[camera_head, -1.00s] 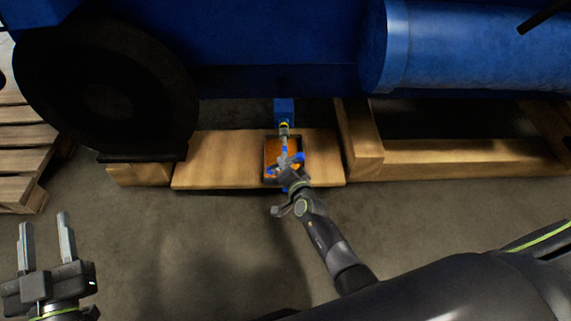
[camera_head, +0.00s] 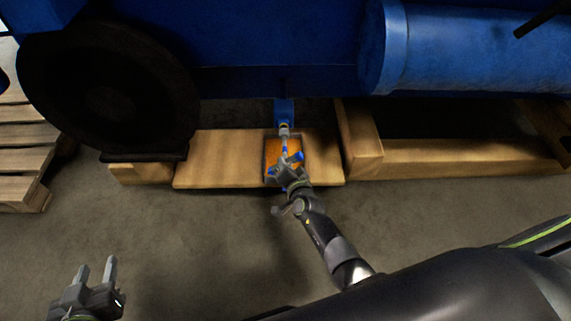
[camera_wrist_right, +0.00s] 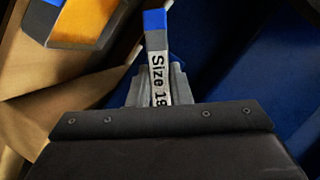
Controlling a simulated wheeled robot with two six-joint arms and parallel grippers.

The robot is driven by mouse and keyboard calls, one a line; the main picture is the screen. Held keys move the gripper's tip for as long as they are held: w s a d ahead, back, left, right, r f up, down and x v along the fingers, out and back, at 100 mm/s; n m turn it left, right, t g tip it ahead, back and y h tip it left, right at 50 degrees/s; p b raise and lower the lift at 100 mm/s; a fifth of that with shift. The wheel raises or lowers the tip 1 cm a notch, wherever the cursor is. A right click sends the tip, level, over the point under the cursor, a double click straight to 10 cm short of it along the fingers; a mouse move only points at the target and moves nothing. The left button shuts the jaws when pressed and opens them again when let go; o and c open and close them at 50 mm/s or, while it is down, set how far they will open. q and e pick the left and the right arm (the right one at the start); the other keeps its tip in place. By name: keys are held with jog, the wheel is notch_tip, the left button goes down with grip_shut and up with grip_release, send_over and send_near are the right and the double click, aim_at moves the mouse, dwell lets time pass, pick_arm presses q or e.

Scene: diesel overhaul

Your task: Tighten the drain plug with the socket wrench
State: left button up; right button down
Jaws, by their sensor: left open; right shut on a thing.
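A socket wrench (camera_head: 285,147) with a blue band reaches up to the blue fitting (camera_head: 284,110) under the engine. My right gripper (camera_head: 291,166) is shut on the wrench handle. My left gripper (camera_head: 97,265) is open and empty at lower left, far from the wrench.
A tray with orange contents (camera_head: 272,150) sits on a wooden board (camera_head: 220,160) below the wrench. A blue engine (camera_head: 250,40) overhangs it, with a black wheel (camera_head: 110,90) at left. Wooden beams (camera_head: 450,155) lie at right. The floor in front is clear.

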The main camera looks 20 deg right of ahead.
jog(key=n+p, duration=0.1)
jog(key=p, duration=0.3)
jog(key=shift+r+h, duration=0.3)
jog(key=shift+h, duration=0.1)
jog(key=shift+f, duration=0.15)
pick_arm(q)
jog(key=s+d+f+g+h, duration=0.1)
jog(key=s+d+f+g, duration=0.1)
jog(key=s+f+g, duration=0.7)
jog(key=s+f, duration=0.2)
jog(key=s, duration=0.1)
jog(key=shift+d+f+g+h, duration=0.15)
jog(key=shift+f+g+h, duration=0.15)
jog(key=shift+g, duration=0.1)
pick_arm(e)
jog(key=shift+w, duration=0.15)
